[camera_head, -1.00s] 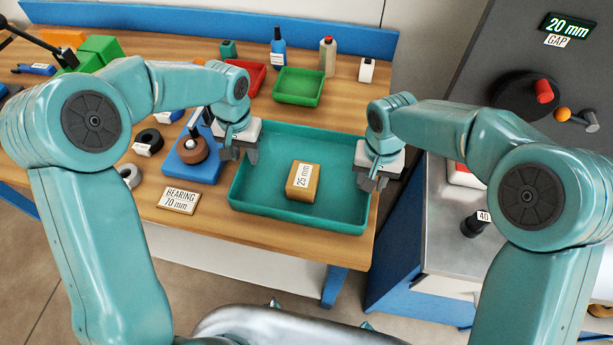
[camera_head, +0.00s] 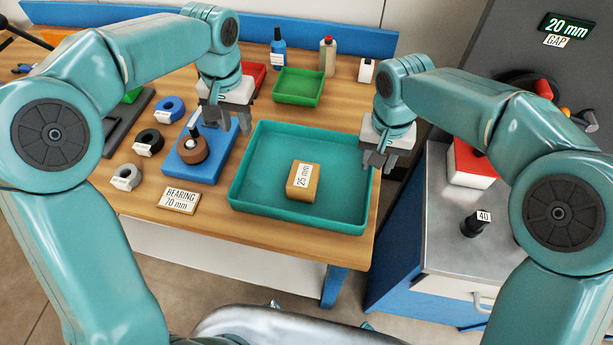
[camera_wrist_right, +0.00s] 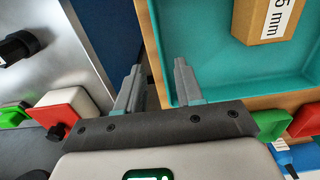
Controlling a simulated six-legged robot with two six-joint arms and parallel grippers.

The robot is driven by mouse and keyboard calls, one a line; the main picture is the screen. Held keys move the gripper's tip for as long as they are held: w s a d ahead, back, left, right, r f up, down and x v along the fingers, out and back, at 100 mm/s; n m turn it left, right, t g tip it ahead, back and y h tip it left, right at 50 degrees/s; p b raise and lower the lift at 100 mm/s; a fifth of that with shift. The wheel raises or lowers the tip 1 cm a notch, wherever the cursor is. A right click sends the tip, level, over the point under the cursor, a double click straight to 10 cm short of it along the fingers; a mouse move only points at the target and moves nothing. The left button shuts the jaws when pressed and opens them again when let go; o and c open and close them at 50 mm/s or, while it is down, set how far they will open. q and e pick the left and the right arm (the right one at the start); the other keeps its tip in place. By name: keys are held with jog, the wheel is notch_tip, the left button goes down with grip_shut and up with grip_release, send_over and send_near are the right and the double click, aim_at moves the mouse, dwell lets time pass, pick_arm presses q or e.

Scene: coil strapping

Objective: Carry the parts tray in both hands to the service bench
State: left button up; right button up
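The teal parts tray (camera_head: 300,213) lies flat on the wooden bench (camera_head: 335,247), near its front right corner. A tan box labelled 25 mm (camera_head: 303,183) sits inside it. My left gripper (camera_head: 232,122) is open and empty, above the tray's far left corner and apart from it. My right gripper (camera_head: 378,162) is open, above the tray's right rim. In the right wrist view its spread fingers (camera_wrist_right: 157,88) hold nothing, and one finger overlaps the tray (camera_wrist_right: 215,75); contact cannot be told. No label names the service bench.
A blue block with a brown ring (camera_head: 205,172) and a BEARING 70 mm sign (camera_head: 178,200) stand left of the tray. A green bin (camera_head: 299,86) and bottles stand behind. At right, across a gap, a metal-topped cabinet (camera_head: 445,245) holds a black knob (camera_head: 474,224) and a red-white box (camera_head: 470,163).

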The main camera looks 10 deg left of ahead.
notch_tip(320, 180, up, 4)
jog(key=shift+r, duration=0.2)
notch_tip(320, 180, up, 7)
jog(key=p, duration=0.6)
jog(key=shift+f+p, duration=0.2)
jog(key=shift+p, duration=0.1)
notch_tip(320, 180, up, 7)
jog(key=p, duration=0.6)
jog(key=shift+f, duration=0.15)
